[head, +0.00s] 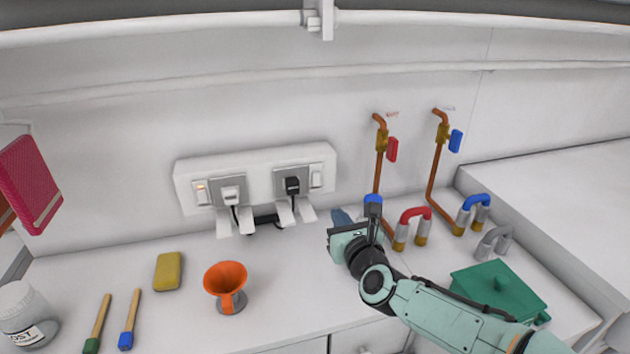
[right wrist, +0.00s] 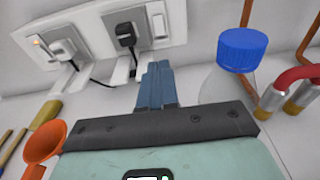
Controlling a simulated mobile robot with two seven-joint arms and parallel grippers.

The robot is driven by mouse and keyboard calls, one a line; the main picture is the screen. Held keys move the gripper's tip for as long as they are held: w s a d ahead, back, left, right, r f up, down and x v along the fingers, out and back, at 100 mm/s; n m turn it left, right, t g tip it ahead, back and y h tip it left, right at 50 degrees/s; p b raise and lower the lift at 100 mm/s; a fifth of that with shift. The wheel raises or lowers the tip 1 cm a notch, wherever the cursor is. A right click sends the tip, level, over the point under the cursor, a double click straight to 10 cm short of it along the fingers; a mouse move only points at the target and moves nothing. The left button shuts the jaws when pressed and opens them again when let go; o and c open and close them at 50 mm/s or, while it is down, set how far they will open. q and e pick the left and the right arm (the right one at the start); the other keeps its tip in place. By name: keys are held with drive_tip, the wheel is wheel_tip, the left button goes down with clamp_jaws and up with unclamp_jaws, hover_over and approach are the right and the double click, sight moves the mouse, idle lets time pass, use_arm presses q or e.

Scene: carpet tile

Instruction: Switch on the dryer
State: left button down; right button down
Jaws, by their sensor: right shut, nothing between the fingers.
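A white socket panel (head: 255,165) is on the back wall. A white plug (head: 232,195) sits in its left socket and a black plug (head: 292,186) in its right one. The left rocker switch (head: 201,192) shows a small orange-red glow. The right rocker switch (head: 316,177) shows no glow; it also shows in the right wrist view (right wrist: 158,24). Tags hang on the cords, their text unreadable. No dryer body is recognisable. My right gripper (head: 340,217) is shut and empty, below and right of the panel, its blue fingers (right wrist: 157,85) apart from it. My left gripper is out of view.
A blue-capped clear bottle (right wrist: 246,48) stands just right of my right gripper, near copper pipes (head: 379,170). An orange funnel (head: 226,280), a yellow sponge (head: 168,271) and two brushes are left on the counter. A green lidded box (head: 497,290) is at right.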

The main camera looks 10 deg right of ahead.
sight(317, 185)
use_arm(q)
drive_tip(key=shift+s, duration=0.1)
use_arm(e)
drive_tip(key=shift+s, duration=0.15)
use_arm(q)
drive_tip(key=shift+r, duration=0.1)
